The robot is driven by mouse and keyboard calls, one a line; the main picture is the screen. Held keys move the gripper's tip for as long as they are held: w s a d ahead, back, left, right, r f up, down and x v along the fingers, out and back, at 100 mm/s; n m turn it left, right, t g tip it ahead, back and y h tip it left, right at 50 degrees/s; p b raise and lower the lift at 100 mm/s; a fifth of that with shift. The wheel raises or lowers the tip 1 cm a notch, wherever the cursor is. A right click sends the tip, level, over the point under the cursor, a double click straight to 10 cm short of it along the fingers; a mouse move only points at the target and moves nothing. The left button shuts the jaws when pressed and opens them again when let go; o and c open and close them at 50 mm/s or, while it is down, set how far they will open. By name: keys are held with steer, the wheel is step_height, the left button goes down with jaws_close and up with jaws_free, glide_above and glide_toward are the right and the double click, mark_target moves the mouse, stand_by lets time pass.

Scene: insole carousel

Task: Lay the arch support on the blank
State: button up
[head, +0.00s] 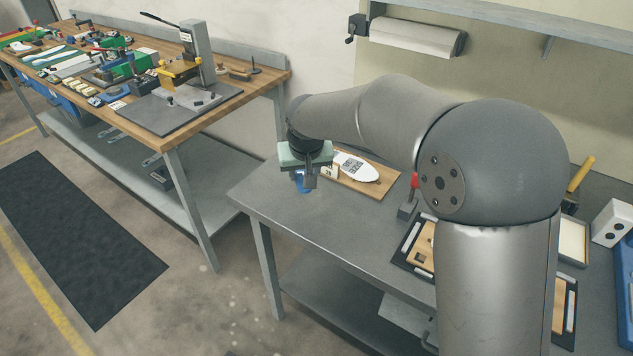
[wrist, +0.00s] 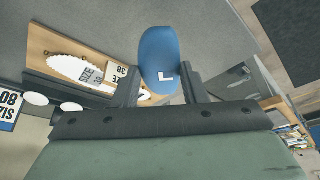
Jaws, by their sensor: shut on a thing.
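My gripper (head: 309,182) is shut on the blue arch support (wrist: 158,55), which has a white L on it. In the wrist view the support sticks out beyond the two dark fingers. In the head view only a small blue part of it (head: 300,181) shows beside the fingers. A white insole-shaped blank (head: 355,167) lies on a wooden board (head: 376,187) on the grey bench. The blank also shows in the wrist view (wrist: 72,68), left of the support and apart from it. In the head view my gripper is left of the blank, near the board's left end.
A small "38" sign (wrist: 116,74) stands by the blank. A red-knobbed lever (head: 409,200) is right of the board. The grey bench top (head: 285,220) in front is clear. A wooden bench (head: 190,128) with a press and many parts stands at left, across a gap.

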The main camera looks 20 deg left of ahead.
steer(key=p, duration=0.1)
glide_above(313, 192)
steer(key=s, duration=0.1)
steer(key=f, duration=0.6)
steer(key=shift+s+d, duration=0.15)
steer(key=shift+d, duration=0.2)
steer(key=shift+f, duration=1.65)
steer(key=shift+f, duration=0.2)
steer(key=o, duration=0.9)
steer(key=shift+o, duration=0.2)
steer(key=shift+r, duration=0.15)
